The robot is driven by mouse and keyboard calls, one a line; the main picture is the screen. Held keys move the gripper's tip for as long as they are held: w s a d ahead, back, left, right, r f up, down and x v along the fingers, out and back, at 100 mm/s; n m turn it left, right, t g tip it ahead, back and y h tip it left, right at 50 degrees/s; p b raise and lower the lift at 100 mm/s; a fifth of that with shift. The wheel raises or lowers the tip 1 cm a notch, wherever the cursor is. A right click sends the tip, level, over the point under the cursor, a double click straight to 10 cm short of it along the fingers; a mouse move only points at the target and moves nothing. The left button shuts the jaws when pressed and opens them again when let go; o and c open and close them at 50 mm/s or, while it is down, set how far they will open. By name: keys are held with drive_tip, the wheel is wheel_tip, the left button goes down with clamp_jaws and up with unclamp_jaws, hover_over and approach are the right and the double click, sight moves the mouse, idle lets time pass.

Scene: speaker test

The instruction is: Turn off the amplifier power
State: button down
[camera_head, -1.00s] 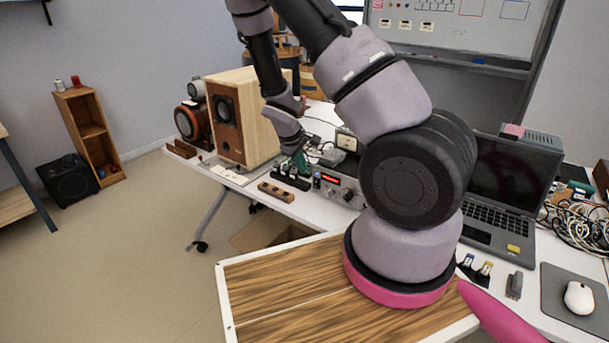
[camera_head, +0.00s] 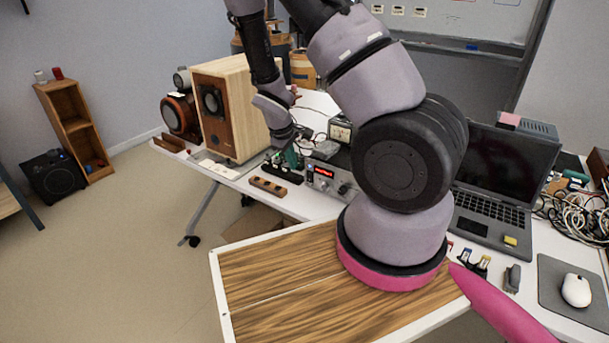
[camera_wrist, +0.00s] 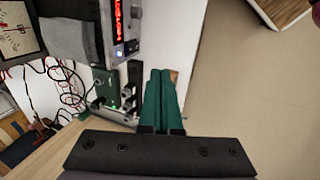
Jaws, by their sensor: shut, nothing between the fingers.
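A grey unit with a red lit display (camera_head: 325,174), which looks like the amplifier, stands on the white table. Its display and knobs also show at the top of the wrist view (camera_wrist: 118,25). A green panel with a small lit green light (camera_wrist: 107,88) sits beside it in the wrist view. My gripper (camera_head: 292,160) has green fingers and is shut and empty. In the wrist view its fingertips (camera_wrist: 162,72) are just right of the panel and a black strip. I cannot tell whether they touch anything. The power switch is not clearly seen.
A wooden speaker (camera_head: 225,110) stands left of my gripper, and a wooden block with holes (camera_head: 268,186) lies in front. A meter (camera_head: 340,130) stands behind the unit. A laptop (camera_head: 505,170) is at the right. Loose cables (camera_wrist: 65,80) hang near the panel.

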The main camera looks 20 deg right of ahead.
sight(310, 177)
drive_tip(key=shift+f, duration=0.15)
drive_tip(key=x, duration=1)
drive_tip(key=shift+w+d, duration=0.1)
drive_tip(key=shift+d, duration=0.1)
drive_tip(key=shift+w+d, duration=0.35)
drive_tip(key=shift+d, duration=0.2)
drive_tip(key=shift+w+d, duration=0.35)
drive_tip(key=shift+d, duration=0.15)
drive_tip(key=shift+w+d+f, duration=0.15)
drive_tip(key=shift+w+d, duration=0.2)
drive_tip(key=shift+d, duration=0.05)
